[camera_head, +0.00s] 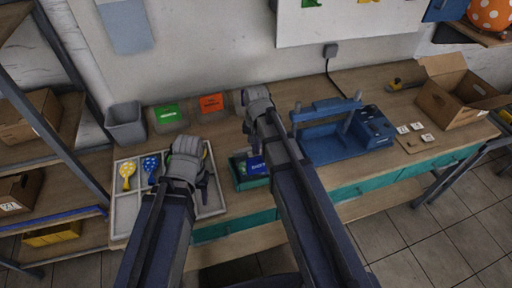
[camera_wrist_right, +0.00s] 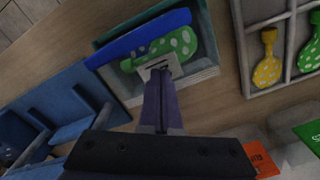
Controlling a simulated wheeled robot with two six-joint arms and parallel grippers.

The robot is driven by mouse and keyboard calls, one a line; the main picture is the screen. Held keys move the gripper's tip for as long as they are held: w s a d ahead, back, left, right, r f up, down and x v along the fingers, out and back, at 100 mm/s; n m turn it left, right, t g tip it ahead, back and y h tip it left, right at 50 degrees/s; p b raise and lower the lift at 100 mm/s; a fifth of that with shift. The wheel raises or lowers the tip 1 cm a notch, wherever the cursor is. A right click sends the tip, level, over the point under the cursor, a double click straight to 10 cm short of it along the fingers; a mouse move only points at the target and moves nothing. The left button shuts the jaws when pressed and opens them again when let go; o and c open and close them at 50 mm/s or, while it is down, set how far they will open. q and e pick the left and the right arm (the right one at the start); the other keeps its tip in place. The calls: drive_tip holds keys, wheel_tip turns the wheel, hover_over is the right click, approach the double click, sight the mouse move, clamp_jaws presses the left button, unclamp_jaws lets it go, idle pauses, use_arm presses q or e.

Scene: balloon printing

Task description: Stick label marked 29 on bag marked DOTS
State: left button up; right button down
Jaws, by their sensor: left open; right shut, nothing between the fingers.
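A bag with a blue header (camera_head: 257,166) lies in a teal tray (camera_head: 241,181); the header's lettering is too small to read surely. In the right wrist view the bag shows a green balloon with white dots (camera_wrist_right: 183,43) beside its blue strip (camera_wrist_right: 128,42). A small white label (camera_wrist_right: 152,66) lies at the bag under my right fingertips; its number is not readable. My right gripper (camera_wrist_right: 162,76) is shut and empty, its tips over or touching the label. My left gripper (camera_head: 205,186) is open and empty over the grey divided tray (camera_head: 212,204).
Small white labels (camera_head: 417,127) lie on a board at the right. A blue press (camera_head: 330,140) stands right of the teal tray. The grey tray holds a yellow balloon (camera_head: 127,170) and a blue one (camera_head: 151,166). A cardboard box (camera_head: 447,100) stands far right.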

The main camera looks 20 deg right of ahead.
drive_tip(key=shift+r+p, duration=2.95)
drive_tip(key=shift+r, duration=0.25)
drive_tip(key=s+n, duration=0.6)
drive_tip(key=s, duration=0.4)
drive_tip(key=s+a+f+n+b, duration=0.1)
drive_tip(key=s+a+f+b, duration=0.1)
drive_tip(key=a, duration=0.3)
drive_tip(key=s+a+f+n+h+b, duration=0.1)
drive_tip(key=s+a+f+n+b, duration=0.1)
drive_tip(key=a+f+b, duration=0.2)
drive_tip(key=shift+s+a+f, duration=0.15)
drive_tip(key=shift+a, duration=0.6)
